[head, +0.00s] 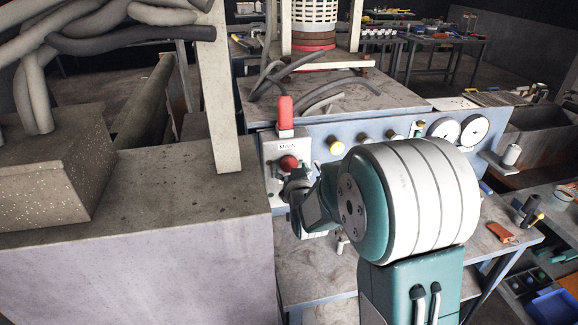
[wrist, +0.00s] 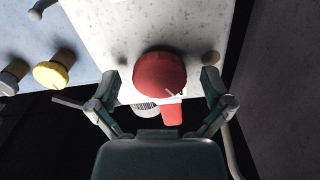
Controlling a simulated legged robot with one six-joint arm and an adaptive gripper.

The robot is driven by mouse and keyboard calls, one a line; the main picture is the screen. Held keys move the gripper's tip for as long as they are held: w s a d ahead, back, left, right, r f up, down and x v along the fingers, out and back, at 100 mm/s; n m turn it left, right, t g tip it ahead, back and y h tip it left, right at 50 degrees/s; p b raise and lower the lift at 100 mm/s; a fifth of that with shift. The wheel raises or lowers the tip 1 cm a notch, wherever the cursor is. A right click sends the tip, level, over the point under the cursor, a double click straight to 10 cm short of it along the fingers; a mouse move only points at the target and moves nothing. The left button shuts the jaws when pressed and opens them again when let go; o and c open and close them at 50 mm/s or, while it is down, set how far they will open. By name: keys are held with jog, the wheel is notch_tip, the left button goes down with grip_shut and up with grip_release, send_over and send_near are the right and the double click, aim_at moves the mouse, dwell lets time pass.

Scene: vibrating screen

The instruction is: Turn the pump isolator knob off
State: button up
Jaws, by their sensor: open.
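My gripper (head: 290,188) is close to the panel, just below the knob in the head view. In the wrist view my gripper (wrist: 161,82) is open, with one finger on each side of the knob and gaps visible. Contact is not visible.
A red block-like part (head: 285,112) stands above the knob. Yellow knobs (head: 335,146) and two white gauges (head: 474,130) are to the right on the console. A pale post (head: 222,90) and a concrete block (head: 130,200) stand close on the left.

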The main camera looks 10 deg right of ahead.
jog(key=shift+w, duration=0.3)
jog(key=c, duration=1.1)
jog(key=shift+m, duration=2.9)
